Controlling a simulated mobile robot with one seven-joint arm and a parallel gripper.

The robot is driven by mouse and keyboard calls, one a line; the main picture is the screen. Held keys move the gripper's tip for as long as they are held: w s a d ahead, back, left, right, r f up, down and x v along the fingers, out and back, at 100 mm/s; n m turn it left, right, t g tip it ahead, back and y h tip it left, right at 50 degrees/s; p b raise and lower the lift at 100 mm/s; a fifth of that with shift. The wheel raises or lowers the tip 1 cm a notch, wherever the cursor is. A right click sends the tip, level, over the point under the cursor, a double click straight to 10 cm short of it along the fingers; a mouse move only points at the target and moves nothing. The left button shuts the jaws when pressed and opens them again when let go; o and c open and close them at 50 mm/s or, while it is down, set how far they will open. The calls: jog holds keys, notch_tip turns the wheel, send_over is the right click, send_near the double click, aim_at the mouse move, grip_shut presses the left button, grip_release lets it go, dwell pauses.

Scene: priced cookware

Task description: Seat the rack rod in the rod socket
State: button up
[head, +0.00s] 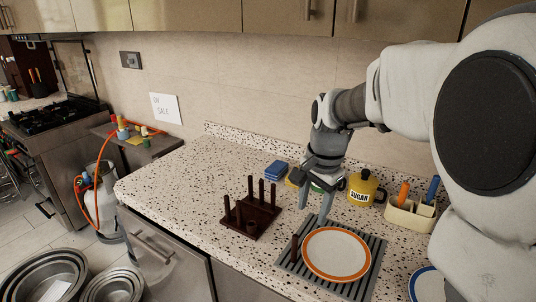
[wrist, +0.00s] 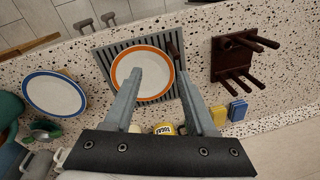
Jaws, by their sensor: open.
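The dark brown rack (head: 263,217) stands on the counter with several upright rods. A short round stub near its front right corner (head: 252,226) looks like the rod socket; its opening is too small to make out. The rack also shows at the upper right of the wrist view (wrist: 221,68). A separate dark rack rod (head: 294,248) stands upright at the left edge of the grey ribbed mat, beside the plate; it also shows in the wrist view (wrist: 173,49). My gripper (head: 314,208) is open and empty above the counter, behind the mat. Its two fingers (wrist: 160,77) point toward the mat.
An orange-rimmed plate (head: 337,254) lies on the ribbed mat (head: 286,264). A yellow sugar pot (head: 362,188), a utensil caddy (head: 409,214) and blue sponges (head: 276,170) stand behind. A blue-rimmed plate (head: 427,284) is at right. The counter left of the rack is clear.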

jog(key=w+a+f+m+g+p, duration=0.1)
jog(key=w+f+m+p, duration=0.1)
jog(key=w+f+m, duration=0.3)
jog(key=n+p, duration=0.1)
send_over(293, 261)
jog(key=w+d, duration=0.1)
jog(key=shift+h, duration=0.3)
notch_tip(293, 261, down, 12)
jog(key=shift+w+r, duration=0.1)
jog(key=shift+r, duration=0.05)
jog(key=shift+a+f+p, duration=0.2)
jog(key=shift+f, duration=1.15)
jog(key=shift+a+f+p, duration=0.15)
jog(key=shift+f+p, duration=0.05)
jog(key=shift+f, duration=1.1)
grip_shut()
